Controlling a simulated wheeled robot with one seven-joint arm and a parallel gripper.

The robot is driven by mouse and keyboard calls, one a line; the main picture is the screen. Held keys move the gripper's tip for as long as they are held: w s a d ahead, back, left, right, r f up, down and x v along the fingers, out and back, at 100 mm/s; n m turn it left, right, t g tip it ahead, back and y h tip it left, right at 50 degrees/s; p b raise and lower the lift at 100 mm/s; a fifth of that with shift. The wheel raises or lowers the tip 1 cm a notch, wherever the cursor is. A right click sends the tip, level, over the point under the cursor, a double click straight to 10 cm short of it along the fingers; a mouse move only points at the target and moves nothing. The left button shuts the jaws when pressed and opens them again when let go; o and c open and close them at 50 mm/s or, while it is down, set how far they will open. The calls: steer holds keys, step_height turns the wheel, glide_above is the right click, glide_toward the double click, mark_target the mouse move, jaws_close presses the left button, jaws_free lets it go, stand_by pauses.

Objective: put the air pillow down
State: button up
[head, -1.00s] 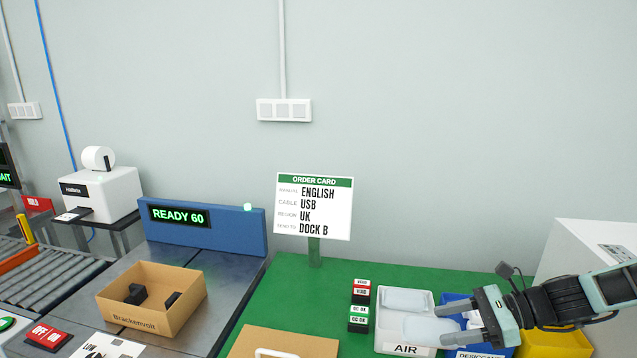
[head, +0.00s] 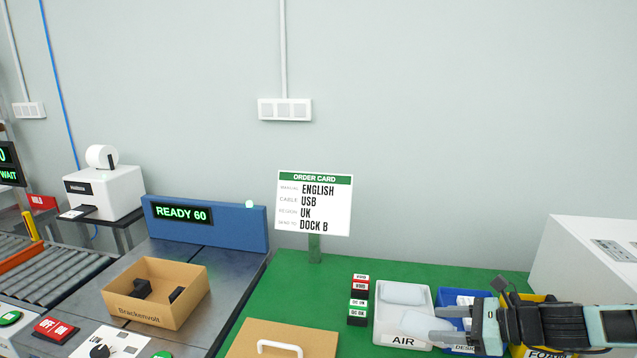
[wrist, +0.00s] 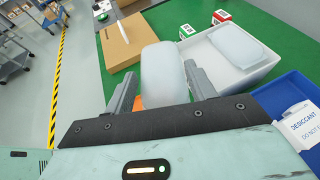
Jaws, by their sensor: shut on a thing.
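My gripper (head: 437,324) is shut on a white, translucent air pillow (head: 418,325). In the wrist view the held air pillow (wrist: 163,72) stands out between the two grey fingers (wrist: 160,92). In the head view it overlaps the front part of the white AIR bin (head: 379,325); its height above the bin is hard to tell. In the wrist view the bin (wrist: 268,72) lies to the right of the held pillow. A second air pillow (head: 403,294) lies in the bin.
A blue DESICCANT bin (head: 447,297) and a yellow FOAM bin (head: 517,350) stand right of the AIR bin. Red and green labelled blocks (head: 358,300) stand left of it. An open Brackenvolt box (head: 150,308) sits further left.

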steer(key=w+d+r+m+t+h, duration=0.6)
steer(key=w+r+m+t+h, duration=0.1)
steer(key=m+h, duration=0.4)
steer(key=shift+w+r+m+h, duration=0.4)
steer(key=shift+w+r+m, duration=0.15)
steer(key=shift+w, duration=0.3)
